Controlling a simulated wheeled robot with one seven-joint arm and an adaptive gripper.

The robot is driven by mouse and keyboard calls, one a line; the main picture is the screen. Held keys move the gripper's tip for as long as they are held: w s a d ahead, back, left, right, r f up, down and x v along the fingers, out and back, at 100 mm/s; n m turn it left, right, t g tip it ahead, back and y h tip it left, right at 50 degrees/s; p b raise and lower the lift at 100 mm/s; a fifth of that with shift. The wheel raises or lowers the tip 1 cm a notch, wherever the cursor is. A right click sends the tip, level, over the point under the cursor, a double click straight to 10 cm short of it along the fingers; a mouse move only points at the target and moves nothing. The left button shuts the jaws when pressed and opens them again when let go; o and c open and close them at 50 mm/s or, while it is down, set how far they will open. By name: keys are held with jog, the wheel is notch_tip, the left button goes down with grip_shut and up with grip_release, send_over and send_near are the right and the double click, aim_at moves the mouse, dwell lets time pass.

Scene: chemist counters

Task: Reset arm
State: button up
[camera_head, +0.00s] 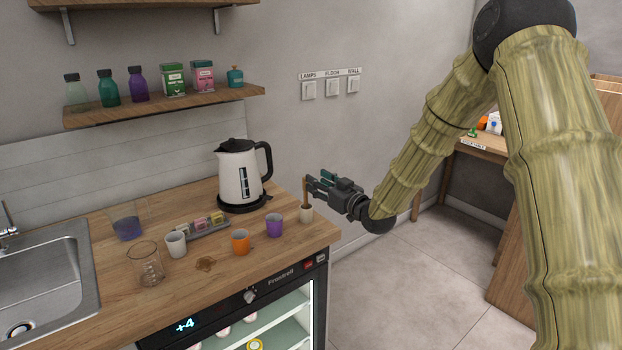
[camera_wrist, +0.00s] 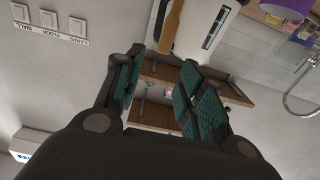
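My gripper (camera_head: 319,180) is at the end of my raised arm, pointing left, beside the right end of the counter. In the wrist view its two green-padded fingers (camera_wrist: 160,75) are apart with nothing between the pads. A wooden stick (camera_head: 304,190) stands in a small pale cup (camera_head: 306,214) at the counter's right edge, close to the fingertips. In the wrist view the stick (camera_wrist: 172,25) shows beyond the fingertips; whether a finger touches it I cannot tell.
The counter (camera_head: 120,310) holds a white kettle (camera_head: 239,172), purple cup (camera_head: 274,226), orange cup (camera_head: 240,242), white cup (camera_head: 176,245) and glass beaker (camera_head: 146,266). A brown spill (camera_head: 205,264) lies in front. Wall switches (camera_head: 331,88) are behind my gripper. Open floor (camera_head: 390,290) lies right of the counter.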

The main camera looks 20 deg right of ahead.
jog(key=v, duration=0.5)
jog(key=shift+s+d, duration=0.1)
jog(key=shift+s, duration=0.25)
jog(key=shift+f, duration=0.1)
dwell(0.5)
jog(key=s+a+f+g, duration=0.1)
jog(key=s+f, duration=0.1)
jog(key=f, duration=0.3)
jog(key=s+a+f+m+g+h, duration=0.1)
jog(key=f, duration=0.4)
jog(key=s+a+f+g+h, duration=0.1)
jog(key=s+f, duration=0.1)
jog(key=f, duration=0.4)
jog(key=shift+s+a+f+m+g, duration=0.15)
jog(key=shift+s+m+g, duration=0.15)
jog(key=shift+s+m, duration=0.1)
jog(key=s+a+f+m+g+h, duration=0.15)
jog(key=s+f+g, duration=0.25)
jog(key=s+f, duration=0.95)
jog(key=s+a+f+m+g+h, duration=0.1)
jog(key=s+a+f+g+h, duration=0.3)
jog(key=s+f, duration=0.95)
jog(key=s+f+g, duration=0.2)
jog(key=s, duration=0.7)
jog(key=s+f+g+y, duration=0.1)
jog(key=s+f+g, duration=0.1)
jog(key=s, duration=0.8)
jog(key=shift+g, duration=0.7)
jog(key=shift+d, duration=0.1)
